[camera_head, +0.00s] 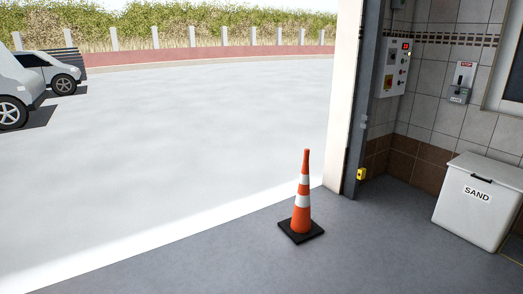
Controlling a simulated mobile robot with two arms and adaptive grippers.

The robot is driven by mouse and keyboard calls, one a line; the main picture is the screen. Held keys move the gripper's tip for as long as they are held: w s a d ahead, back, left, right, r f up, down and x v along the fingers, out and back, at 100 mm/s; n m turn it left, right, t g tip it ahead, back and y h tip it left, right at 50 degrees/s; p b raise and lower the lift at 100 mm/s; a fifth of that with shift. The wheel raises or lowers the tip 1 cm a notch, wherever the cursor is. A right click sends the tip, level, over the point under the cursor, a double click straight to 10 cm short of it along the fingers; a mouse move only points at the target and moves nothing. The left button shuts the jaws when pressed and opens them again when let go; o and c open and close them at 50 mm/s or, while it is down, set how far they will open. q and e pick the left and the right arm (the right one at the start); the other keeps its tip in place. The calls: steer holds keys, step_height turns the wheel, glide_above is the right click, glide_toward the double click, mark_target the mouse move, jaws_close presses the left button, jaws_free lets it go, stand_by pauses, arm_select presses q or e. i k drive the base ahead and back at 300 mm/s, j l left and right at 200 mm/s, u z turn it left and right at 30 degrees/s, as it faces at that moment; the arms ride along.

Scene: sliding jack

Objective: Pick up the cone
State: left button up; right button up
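An orange traffic cone (303,196) with white bands stands upright on a black square base (301,231). It is on the grey floor, just right of the centre of the head view, near the bright edge of the open doorway. Nothing touches the cone. Neither of my grippers shows in this view.
Parked vehicles (50,70) are outside at the left. The grey floor (330,265) in front of the cone is clear.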

mark_target(300, 228)
steer(key=i, duration=2.05)
